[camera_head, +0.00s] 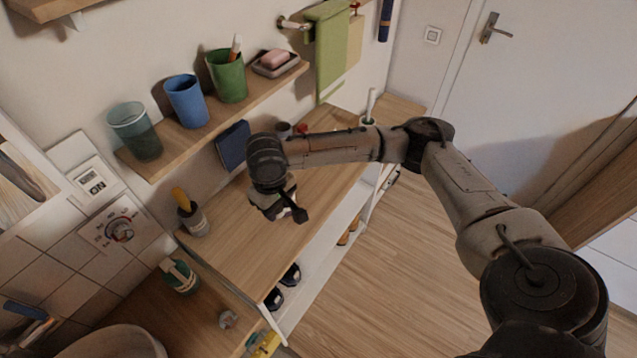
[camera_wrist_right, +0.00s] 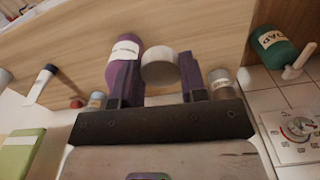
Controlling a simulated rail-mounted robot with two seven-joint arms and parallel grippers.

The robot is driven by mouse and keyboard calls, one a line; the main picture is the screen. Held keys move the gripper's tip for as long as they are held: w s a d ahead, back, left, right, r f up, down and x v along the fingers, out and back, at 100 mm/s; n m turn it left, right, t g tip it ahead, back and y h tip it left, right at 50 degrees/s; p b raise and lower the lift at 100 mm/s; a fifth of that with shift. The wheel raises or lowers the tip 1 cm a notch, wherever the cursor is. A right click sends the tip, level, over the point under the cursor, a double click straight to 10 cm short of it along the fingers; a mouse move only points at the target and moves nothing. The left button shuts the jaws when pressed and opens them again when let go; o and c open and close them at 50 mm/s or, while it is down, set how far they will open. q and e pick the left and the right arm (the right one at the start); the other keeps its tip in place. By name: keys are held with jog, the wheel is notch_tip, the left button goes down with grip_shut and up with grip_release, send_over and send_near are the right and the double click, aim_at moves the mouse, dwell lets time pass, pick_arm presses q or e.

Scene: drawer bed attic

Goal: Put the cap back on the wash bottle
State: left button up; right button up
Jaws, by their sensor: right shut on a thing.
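My right gripper (camera_head: 292,206) reaches in over the wooden counter in the head view. In the right wrist view, its purple fingers (camera_wrist_right: 160,82) are shut on a pale round cap (camera_wrist_right: 160,67). A purple bottle with a white label (camera_wrist_right: 124,48) shows beyond the left finger, which partly covers it; it appears to be the wash bottle. I cannot tell whether the cap touches it. In the head view the arm and wrist hide both the bottle and the cap. My left gripper is in neither view.
A jar with a yellow-handled brush (camera_head: 193,218) stands left on the counter (camera_head: 235,235). A teal soap bottle (camera_head: 180,277) stands on the lower surface. Above, a shelf (camera_head: 160,170) holds several cups and a soap dish (camera_head: 275,64). The counter's front left is clear.

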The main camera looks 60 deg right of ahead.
jog(key=w+a+r+n, duration=0.1)
jog(key=w+a+r, duration=0.1)
jog(key=a+r, duration=0.8)
jog(key=shift+a+n, duration=0.3)
jog(key=shift+a, duration=0.65)
jog(key=shift+d, duration=0.1)
